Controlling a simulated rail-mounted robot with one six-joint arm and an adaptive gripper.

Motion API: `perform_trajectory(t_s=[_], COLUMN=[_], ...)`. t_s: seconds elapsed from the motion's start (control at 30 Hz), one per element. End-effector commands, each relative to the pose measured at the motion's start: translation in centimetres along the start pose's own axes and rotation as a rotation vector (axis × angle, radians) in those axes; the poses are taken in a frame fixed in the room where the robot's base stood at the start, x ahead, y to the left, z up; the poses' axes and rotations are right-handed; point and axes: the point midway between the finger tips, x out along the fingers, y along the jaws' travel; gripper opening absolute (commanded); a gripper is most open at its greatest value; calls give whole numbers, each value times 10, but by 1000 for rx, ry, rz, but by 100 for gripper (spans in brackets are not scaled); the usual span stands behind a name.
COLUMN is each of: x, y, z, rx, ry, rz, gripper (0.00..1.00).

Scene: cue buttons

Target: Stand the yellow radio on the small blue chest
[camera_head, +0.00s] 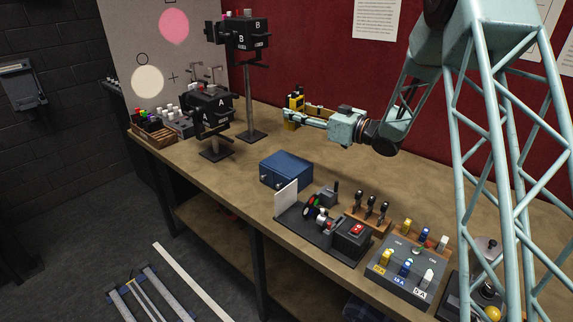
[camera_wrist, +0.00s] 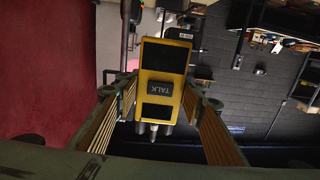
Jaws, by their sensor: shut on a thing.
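The yellow radio (camera_wrist: 162,88) is between my two fingers in the wrist view. Its face has dark panels and a grey TALK key. My gripper (camera_wrist: 160,105) is shut on it. In the head view the radio (camera_head: 293,106) is small, at the tip of my gripper (camera_head: 300,115), near the back of the bench by the red wall. I cannot tell from this view whether it touches the bench. The small blue chest (camera_head: 286,170) sits on the bench nearer the front, below my gripper in the picture. Its top looks bare.
A white card (camera_head: 286,201) and a black control unit (camera_head: 325,228) stand just in front of the chest. Lamp A (camera_head: 210,108) and lamp B (camera_head: 245,35) stand on poles to the left. A switch box (camera_head: 403,268) is at the right. Bare bench (camera_head: 240,158) lies left of the chest.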

Motion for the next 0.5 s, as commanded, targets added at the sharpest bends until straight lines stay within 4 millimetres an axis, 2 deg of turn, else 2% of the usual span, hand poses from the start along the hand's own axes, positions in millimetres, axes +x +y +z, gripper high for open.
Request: perform_trajectory(t_s=[0.3, 0.5], x=[5, 2], y=[-31, -44], z=[11, 19], rx=[-1, -1], ry=[1, 1], rz=[-210, -296], gripper=[23, 23])
